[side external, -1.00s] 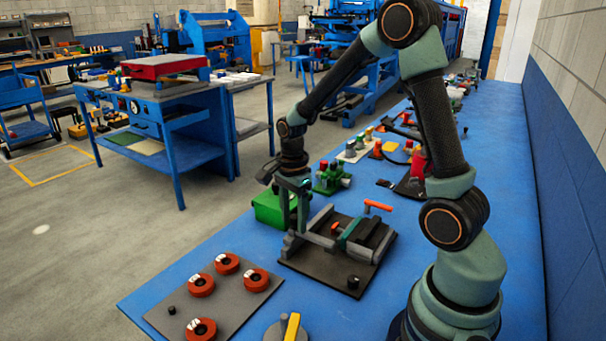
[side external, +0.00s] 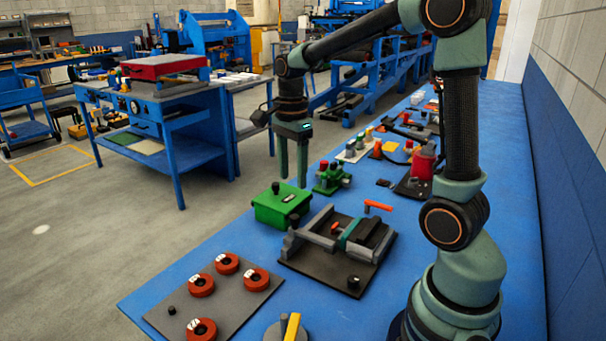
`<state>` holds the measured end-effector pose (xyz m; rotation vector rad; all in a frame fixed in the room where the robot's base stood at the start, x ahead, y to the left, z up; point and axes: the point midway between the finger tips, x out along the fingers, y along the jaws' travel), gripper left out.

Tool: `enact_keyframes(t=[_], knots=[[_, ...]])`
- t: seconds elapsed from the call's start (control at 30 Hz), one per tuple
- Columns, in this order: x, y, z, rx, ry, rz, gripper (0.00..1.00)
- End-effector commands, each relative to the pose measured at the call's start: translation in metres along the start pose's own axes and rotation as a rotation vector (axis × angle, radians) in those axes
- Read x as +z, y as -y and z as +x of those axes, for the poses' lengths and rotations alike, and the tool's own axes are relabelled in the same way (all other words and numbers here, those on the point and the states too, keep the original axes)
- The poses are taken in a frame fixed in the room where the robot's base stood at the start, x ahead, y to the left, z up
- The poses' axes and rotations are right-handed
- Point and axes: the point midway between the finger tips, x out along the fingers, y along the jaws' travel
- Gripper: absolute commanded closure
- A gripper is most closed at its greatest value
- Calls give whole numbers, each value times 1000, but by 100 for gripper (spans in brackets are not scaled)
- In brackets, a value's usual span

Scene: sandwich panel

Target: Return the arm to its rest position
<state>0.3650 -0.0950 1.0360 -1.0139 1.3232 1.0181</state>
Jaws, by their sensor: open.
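My gripper (side external: 293,170) hangs in the air with its two green fingers pointing down, open and empty. In the picture it is above and a little right of the green box (side external: 284,205), and clear of it. My arm is bent at a high elbow, with its forearm reaching left from the upper right. The rest position itself is not marked in view.
A dark vise-like fixture (side external: 318,262) with an orange handle stands in front of the green box. A grey plate (side external: 243,290) with several red rings lies front left. A green block with knobs (side external: 331,178) and other panel devices stand behind. A wall borders the blue bench (side external: 500,130) on the right.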

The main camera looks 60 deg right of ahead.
Motion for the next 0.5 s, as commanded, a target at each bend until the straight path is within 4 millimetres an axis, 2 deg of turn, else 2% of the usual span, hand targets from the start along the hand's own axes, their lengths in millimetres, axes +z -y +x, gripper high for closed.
enact_keyframes(t=[0.17, 0.27, 0.37, 0.5], knots=[[1, -1, -1, -7, 0, -21, 41], [7, -6, -8, -36, -1, -120, 41], [17, -17, -19, -93, -10, -317, 41], [34, -39, -34, -193, -47, -684, 41]])
